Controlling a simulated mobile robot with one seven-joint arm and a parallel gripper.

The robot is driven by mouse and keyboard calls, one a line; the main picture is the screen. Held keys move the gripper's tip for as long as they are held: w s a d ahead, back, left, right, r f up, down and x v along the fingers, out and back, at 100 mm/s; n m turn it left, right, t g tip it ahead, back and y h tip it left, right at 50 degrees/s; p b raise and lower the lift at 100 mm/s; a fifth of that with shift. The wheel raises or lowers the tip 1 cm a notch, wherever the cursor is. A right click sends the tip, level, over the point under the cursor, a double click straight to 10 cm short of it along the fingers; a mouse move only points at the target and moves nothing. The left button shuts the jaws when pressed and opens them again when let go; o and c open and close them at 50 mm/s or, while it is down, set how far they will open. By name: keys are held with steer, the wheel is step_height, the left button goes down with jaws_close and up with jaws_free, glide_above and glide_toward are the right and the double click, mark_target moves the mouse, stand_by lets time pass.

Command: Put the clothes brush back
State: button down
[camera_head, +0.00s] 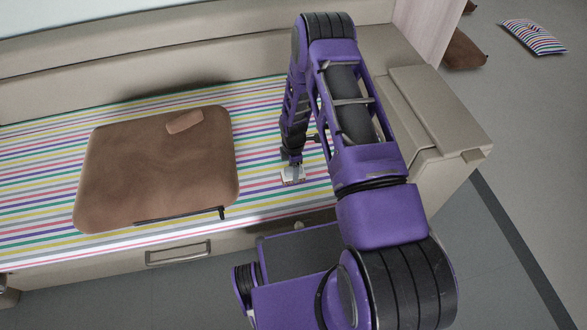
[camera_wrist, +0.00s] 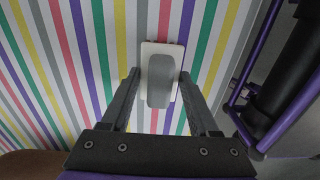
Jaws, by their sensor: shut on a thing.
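A small thing with a grey block-like grip on a flat white rectangular base, apparently the clothes brush (camera_wrist: 160,82), is between my fingers in the wrist view. My gripper (camera_wrist: 158,76) is shut on its grey part, with one finger on each side. In the head view, my gripper (camera_head: 292,166) points down over the striped bench cover, right of the brown cushion. The white base of the brush (camera_head: 293,176) shows below the fingers. It is at or just above the cover; I cannot tell if they touch. The underside of the brush is hidden.
The brown cushion (camera_head: 150,175) lies on the striped cover (camera_head: 265,205), with a small tan piece (camera_head: 185,122) on it and a thin dark rod (camera_head: 180,215) at its front edge. A beige cabinet (camera_head: 440,115) stands right. A striped pillow (camera_head: 533,37) lies on the floor.

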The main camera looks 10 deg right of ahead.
steer(key=shift+c, duration=0.7)
jaws_free()
steer(key=shift+r, duration=0.1)
step_height(320, 180, up, 12)
steer(key=p, duration=0.2)
